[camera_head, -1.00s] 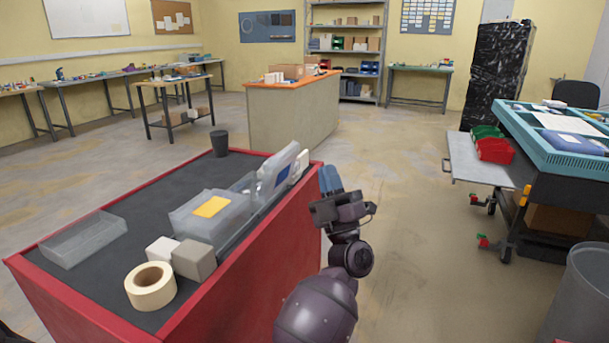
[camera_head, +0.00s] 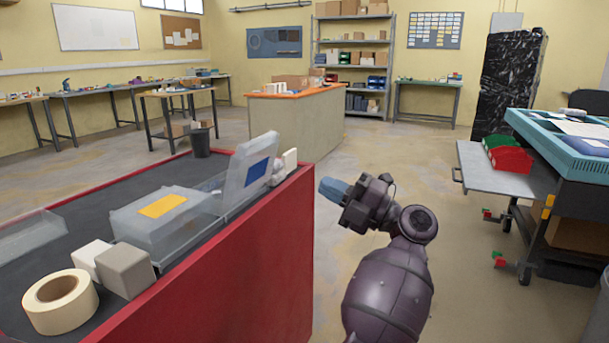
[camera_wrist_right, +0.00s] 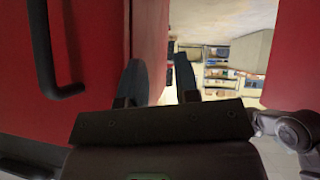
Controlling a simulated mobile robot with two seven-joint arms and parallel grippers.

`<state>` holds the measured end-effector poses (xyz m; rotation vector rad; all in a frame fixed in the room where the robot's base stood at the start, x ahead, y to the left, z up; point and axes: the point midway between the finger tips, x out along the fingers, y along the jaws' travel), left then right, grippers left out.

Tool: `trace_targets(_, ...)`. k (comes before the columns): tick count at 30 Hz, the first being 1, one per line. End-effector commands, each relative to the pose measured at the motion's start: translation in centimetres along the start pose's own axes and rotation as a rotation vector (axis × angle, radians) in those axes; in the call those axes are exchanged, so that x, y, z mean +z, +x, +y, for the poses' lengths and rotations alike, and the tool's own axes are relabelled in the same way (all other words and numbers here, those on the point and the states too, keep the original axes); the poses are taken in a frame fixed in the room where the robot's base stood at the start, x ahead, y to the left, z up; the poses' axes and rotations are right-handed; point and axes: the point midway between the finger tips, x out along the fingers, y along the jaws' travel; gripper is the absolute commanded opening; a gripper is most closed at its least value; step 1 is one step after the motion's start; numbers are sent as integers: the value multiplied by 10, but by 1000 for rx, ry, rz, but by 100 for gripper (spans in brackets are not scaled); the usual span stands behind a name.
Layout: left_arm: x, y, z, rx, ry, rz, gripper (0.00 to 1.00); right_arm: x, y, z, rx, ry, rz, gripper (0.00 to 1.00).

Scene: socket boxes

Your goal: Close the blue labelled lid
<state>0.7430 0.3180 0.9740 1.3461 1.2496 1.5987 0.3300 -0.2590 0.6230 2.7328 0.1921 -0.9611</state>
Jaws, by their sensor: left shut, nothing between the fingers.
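The clear lid with the blue label (camera_head: 247,160) stands raised and tilted at the far right of the red cabinet's top. It is hinged to a low clear box (camera_head: 212,186), which is partly hidden. Beside it a clear box with a yellow label (camera_head: 165,222) has its lid down.
A dark handle (camera_wrist_right: 45,60) shows in the wrist view.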

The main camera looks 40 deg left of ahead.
Motion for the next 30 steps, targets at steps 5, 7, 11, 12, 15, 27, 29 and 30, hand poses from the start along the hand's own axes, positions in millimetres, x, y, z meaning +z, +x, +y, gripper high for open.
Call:
trace_targets(5,0,27,1,3,-2,3,0,0,0,0,0,-2,0,29)
trace_targets(7,-1,39,0,3,-3,4,0,1,0,0,0,-4,-2,29)
trace_targets(11,0,62,0,4,-2,3,0,3,1,-1,-1,-8,-4,29)
trace_targets(12,0,69,0,6,-1,2,0,3,1,-1,-2,-9,-4,29)
trace_targets(15,0,86,0,5,-1,3,0,3,2,-1,-2,-13,-3,29)
trace_targets(27,0,131,1,5,0,0,0,-4,3,-2,-3,-20,28,29)
trace_targets(29,0,133,1,5,0,1,0,-4,3,-2,-3,-19,28,29)
trace_targets(30,0,134,1,5,-1,0,0,-3,3,-2,-2,-19,28,29)
